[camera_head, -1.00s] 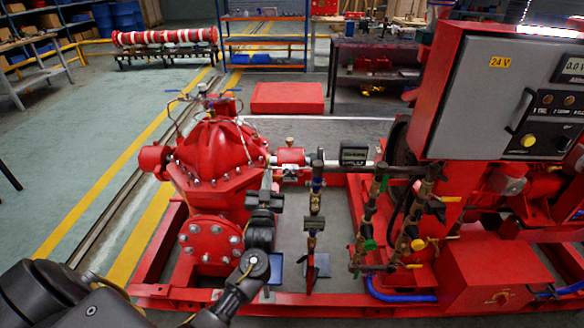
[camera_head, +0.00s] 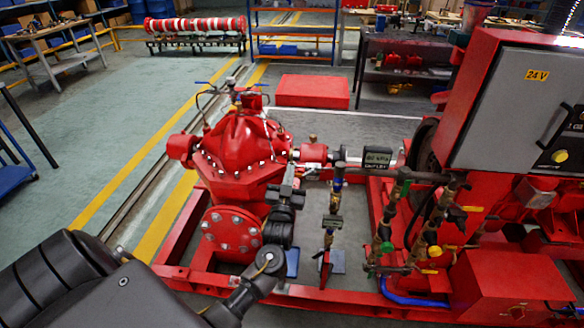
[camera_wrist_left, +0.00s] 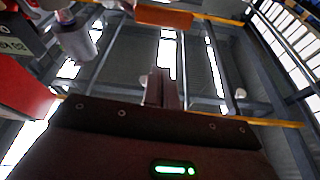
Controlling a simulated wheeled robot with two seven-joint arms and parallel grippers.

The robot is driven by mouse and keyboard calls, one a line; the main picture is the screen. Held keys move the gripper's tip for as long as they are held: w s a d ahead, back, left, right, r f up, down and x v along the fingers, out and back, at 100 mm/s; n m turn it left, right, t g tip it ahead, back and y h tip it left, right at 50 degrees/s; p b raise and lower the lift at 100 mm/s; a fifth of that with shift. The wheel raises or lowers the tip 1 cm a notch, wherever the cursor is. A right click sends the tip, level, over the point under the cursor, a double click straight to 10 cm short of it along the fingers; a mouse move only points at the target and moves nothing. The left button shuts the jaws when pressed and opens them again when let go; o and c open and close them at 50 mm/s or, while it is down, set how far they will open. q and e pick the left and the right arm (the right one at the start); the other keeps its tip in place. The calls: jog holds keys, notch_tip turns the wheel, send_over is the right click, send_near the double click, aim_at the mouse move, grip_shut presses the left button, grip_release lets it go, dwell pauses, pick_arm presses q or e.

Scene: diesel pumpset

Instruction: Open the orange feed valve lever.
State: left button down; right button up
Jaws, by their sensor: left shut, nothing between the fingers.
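My left gripper (camera_head: 293,176) stands upright just right of the red pump casing in the head view. Its fingers are shut together with nothing between them. In the left wrist view the shut fingers (camera_wrist_left: 163,84) point up toward the roof. An orange bar (camera_wrist_left: 164,16), which looks like the feed valve lever, lies across the top of that view beyond the fingertips, with a visible gap between. I cannot pick out this orange lever for certain in the head view. My right gripper is not in view.
The red pump (camera_head: 240,147) is close left of my gripper. A grey control cabinet (camera_head: 520,110) is farther right. Open floor (camera_head: 85,150) lies left.

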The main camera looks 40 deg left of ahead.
pick_arm(q)
jog(key=b+v, duration=0.1)
jog(key=v, duration=0.6)
jog(key=shift+s+f, duration=0.15)
jog(key=shift+s, duration=0.05)
jog(key=shift+d, duration=0.15)
jog(key=d+f+m+g+h, duration=0.2)
jog(key=d+f+h, duration=0.1)
jog(key=f, duration=0.8)
jog(key=d+f+m+g+h, duration=0.1)
jog(key=d+f+g+h, duration=0.2)
jog(key=f, duration=0.9)
jog(key=s+d+f+m+g+h, duration=0.1)
jog(key=s+f+g, duration=0.1)
jog(key=s+f, duration=0.5)
jog(key=s+d+f+m+g+h, duration=0.1)
jog(key=s+d+f+g+h, duration=0.15)
jog(key=f, duration=0.75)
jog(key=s+f+g, duration=0.5)
jog(key=s+f, duration=0.7)
jog(key=s, duration=0.5)
jog(key=s+f+g, duration=0.2)
jog(key=s, duration=0.7)
jog(key=s+a+f+m+g, duration=0.1)
jog(key=s+f+g, duration=0.1)
jog(key=s, duration=0.8)
jog(key=shift+s+f, duration=0.35)
jog(key=shift+f, duration=0.2)
